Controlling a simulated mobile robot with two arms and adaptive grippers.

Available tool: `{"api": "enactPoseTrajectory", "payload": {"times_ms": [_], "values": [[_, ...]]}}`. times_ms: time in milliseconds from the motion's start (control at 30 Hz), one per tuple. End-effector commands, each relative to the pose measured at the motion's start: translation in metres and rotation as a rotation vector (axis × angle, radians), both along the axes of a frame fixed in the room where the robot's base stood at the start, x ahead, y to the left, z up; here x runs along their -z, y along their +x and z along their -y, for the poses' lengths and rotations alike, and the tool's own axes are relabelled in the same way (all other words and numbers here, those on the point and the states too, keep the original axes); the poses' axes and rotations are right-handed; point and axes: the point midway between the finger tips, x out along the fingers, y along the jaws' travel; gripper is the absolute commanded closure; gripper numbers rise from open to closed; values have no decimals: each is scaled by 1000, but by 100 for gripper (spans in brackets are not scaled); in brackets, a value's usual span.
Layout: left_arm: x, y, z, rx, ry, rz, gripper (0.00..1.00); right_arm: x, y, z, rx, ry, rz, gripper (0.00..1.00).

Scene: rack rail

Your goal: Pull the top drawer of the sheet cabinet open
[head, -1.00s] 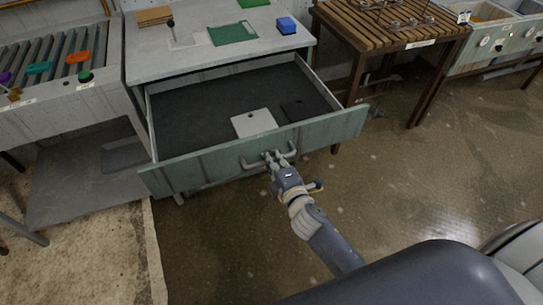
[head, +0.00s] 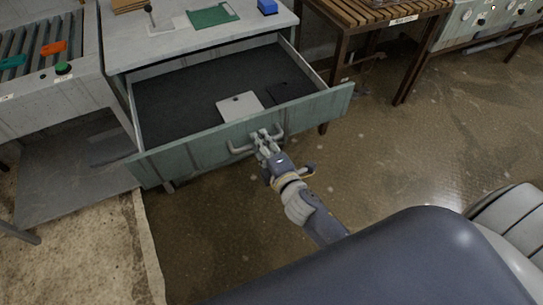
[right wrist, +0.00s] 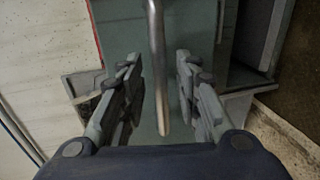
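The sheet cabinet (head: 200,45) has a pale grey top. Its green-fronted top drawer (head: 190,157) stands pulled well out, and its dark floor shows. A light sheet with a small hole (head: 240,105) and a dark plate (head: 284,94) lie inside. My right gripper (head: 265,138) is at the drawer's bar handle (head: 238,150), at the middle of the front. In the right wrist view the handle bar (right wrist: 156,65) runs between the two fingers (right wrist: 157,95), with a visible gap on each side. The fingers are apart. My left gripper is out of view.
A roller conveyor (head: 45,72) stands left of the cabinet, and a slatted wooden table (head: 385,15) stands to the right. A green sheet (head: 210,16) and a blue block (head: 267,7) lie on the cabinet top. The floor to the right is clear.

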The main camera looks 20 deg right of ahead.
Motion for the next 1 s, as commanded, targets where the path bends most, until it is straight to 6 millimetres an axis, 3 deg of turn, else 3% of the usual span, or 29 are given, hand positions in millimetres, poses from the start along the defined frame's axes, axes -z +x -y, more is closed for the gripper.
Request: {"api": "enactPoseTrajectory", "payload": {"times_ms": [300, 500, 700, 1000], "values": [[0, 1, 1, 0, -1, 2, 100, -12, -62, 2, 0, 2, -3, 70], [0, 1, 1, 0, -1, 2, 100, -18, -89, 3, 2, 3, -1, 70], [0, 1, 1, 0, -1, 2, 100, -21, -100, 4, 1, 0, 0, 70], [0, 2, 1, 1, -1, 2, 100, -22, -101, 4, 1, 0, 1, 70]]}}
